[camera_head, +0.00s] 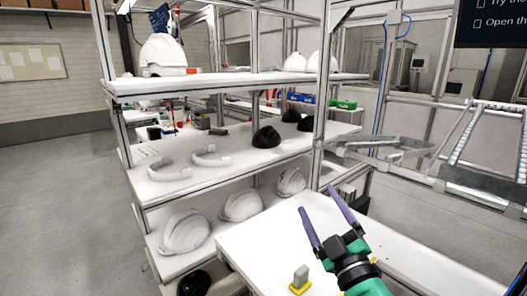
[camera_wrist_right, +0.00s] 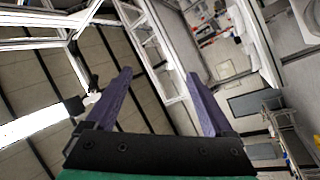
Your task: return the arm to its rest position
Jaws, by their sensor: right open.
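My right gripper (camera_head: 325,215) is raised above the white table at the lower right of the head view. Its two purple fingers are spread apart with nothing between them. In the right wrist view the same open gripper (camera_wrist_right: 160,85) points towards shelf frames and the ceiling, with no object between the fingers. My left arm and gripper are in neither view.
A white table (camera_head: 262,235) holds a small grey block on a yellow base (camera_head: 300,279). A shelf unit (camera_head: 240,84) stands behind, with white helmet shells (camera_head: 184,232) low down and dark shells (camera_head: 266,137) midway. Open floor (camera_head: 60,200) lies left.

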